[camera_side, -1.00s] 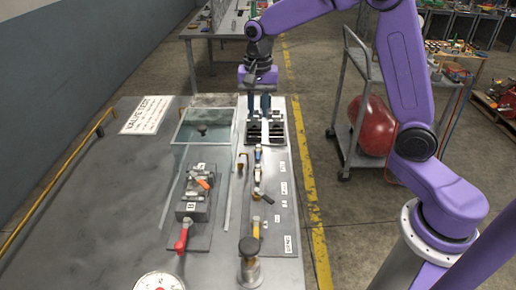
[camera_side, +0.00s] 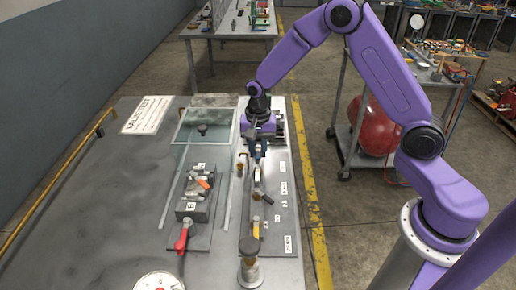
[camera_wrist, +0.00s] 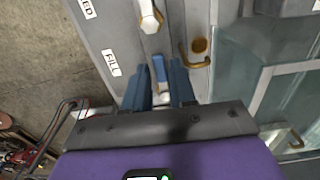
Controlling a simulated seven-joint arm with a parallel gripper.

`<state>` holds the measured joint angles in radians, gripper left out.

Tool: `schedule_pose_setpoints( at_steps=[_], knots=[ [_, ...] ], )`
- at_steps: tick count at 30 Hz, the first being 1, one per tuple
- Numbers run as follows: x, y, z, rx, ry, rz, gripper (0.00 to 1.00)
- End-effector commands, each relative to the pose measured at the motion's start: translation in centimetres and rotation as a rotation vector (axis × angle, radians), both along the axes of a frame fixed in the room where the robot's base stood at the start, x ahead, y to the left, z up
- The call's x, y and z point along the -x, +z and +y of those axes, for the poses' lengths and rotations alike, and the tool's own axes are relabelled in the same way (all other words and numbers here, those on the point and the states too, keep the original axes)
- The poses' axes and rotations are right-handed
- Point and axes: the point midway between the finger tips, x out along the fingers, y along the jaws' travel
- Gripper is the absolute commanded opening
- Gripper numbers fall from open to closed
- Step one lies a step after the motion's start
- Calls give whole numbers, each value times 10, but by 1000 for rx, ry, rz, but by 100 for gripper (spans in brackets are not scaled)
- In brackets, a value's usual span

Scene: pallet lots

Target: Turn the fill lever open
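The fill lever (camera_wrist: 158,68) has a blue handle and sits on a pale fitting beside a label reading FILL (camera_wrist: 111,63) in the wrist view. My gripper (camera_wrist: 159,72) is open, with one dark blue finger on each side of this lever. A gap shows between the lever and each finger; I cannot tell how high the fingertips are above the panel. In the side view my gripper (camera_side: 257,146) is low over the far part of the valve panel (camera_side: 287,222) and largely hides the lever.
A lever with a white handle (camera_wrist: 150,14) is close by on the same panel. An orange-brown bent handle (camera_wrist: 196,58) and a glass-walled tank (camera_side: 190,142) stand beside the panel. A yellow lever (camera_side: 256,228) and a red lever (camera_side: 183,238) are nearer the side camera.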

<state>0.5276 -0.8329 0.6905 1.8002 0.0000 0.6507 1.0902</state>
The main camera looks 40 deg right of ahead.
Motion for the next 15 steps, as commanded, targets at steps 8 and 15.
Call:
schedule_pose_setpoints(
  at_steps=[8, 15],
  knots=[
    [0, 0, 0, 0, 0, 0, 6],
    [0, 0, 0, 0, 2, 0, 0]
  ],
)
